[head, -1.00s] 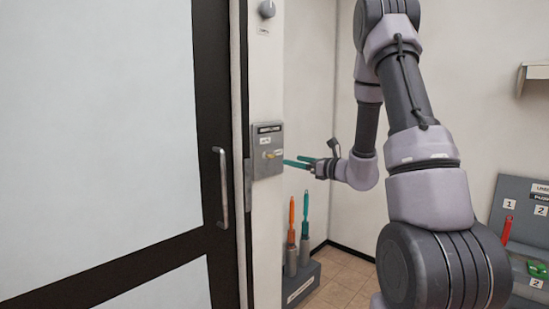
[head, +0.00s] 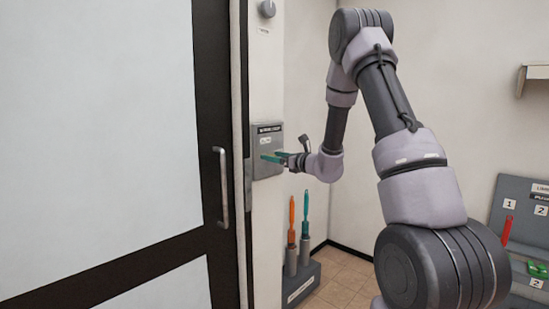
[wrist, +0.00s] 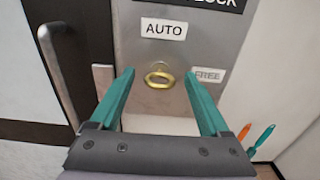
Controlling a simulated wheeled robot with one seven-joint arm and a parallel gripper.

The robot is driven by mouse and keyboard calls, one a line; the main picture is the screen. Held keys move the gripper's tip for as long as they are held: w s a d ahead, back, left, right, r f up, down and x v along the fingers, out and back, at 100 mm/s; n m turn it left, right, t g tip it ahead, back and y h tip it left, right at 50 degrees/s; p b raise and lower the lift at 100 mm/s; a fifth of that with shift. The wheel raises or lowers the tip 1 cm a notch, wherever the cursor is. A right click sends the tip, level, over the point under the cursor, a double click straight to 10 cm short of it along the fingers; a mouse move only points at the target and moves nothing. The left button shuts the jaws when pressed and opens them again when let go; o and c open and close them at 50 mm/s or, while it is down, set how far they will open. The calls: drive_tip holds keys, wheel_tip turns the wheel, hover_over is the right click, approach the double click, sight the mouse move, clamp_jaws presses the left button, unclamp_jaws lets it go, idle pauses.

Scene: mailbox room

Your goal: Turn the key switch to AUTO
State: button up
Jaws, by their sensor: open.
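The key switch is a grey metal plate (head: 265,138) on the wall strip right of the door. In the wrist view, a brass key (wrist: 159,76) with a ring-shaped bow sits on the plate (wrist: 145,98). An AUTO label (wrist: 164,29) is above the key and a FREE label (wrist: 208,75) is to its right. My gripper (head: 268,157) is open at the plate. Its two teal fingers (wrist: 158,78) stand on either side of the key with gaps on both sides. The fingers hide the key in the head view.
A dark-framed door (head: 110,130) with a vertical metal handle (head: 222,188) is left of the plate. A round knob (head: 267,8) is above. Orange and teal handled tools (head: 292,222) stand in a grey holder (head: 305,284) below. A grey panel (head: 519,192) is at the right.

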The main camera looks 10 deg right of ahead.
clamp_jaws()
drive_tip(key=shift+n, duration=0.3)
drive_tip(key=n, duration=0.9)
drive_tip(key=shift+s+a, duration=0.1)
drive_tip(key=n, duration=0.4)
drive_tip(key=shift+f, duration=0.15)
drive_tip(key=shift+n, duration=2.1)
drive_tip(key=shift+f, duration=0.1)
